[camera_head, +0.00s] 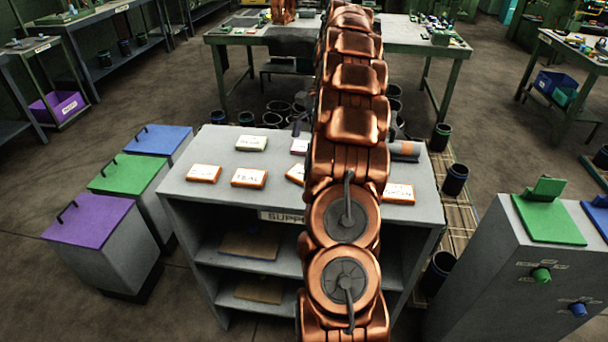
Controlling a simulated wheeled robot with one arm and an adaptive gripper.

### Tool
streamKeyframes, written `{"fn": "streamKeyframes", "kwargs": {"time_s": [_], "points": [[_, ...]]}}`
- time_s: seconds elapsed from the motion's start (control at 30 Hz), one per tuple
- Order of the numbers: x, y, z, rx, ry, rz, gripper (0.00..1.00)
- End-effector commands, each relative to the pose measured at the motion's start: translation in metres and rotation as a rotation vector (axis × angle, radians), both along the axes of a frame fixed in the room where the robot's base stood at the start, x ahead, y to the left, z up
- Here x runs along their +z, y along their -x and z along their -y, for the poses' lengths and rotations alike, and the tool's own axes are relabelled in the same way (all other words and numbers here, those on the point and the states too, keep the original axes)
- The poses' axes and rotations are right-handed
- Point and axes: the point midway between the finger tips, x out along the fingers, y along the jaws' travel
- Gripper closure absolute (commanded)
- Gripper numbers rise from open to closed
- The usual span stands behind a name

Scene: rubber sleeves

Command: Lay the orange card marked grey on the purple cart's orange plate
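Several orange-edged cards with white tops lie on the grey supply table. One (203,173) is at the left, one that seems to read TEAL (248,178) is beside it, and one (398,193) is at the right. Another (296,174) is partly hidden behind my arm. I cannot tell which is marked grey. A cart with a purple top (88,220) stands left of the table. I see no orange plate on it. My copper arm rises through the middle of the view. My gripper is not visible.
The supply table (225,160) also holds a green-edged card (250,143) and a pinkish-edged card (299,146). Carts with green (128,174) and blue (158,140) tops stand behind the purple one. A grey cabinet (490,270) is at right. Dark pots crowd the floor behind the table.

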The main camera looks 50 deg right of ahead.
Motion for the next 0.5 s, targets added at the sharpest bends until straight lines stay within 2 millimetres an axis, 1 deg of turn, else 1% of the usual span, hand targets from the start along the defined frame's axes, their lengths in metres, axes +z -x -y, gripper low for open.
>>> {"fn": "streamKeyframes", "kwargs": {"time_s": [0.03,0.3,0.5], "points": [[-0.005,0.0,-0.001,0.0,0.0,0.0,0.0],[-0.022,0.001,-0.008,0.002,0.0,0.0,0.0],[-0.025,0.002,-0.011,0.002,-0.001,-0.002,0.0]]}}
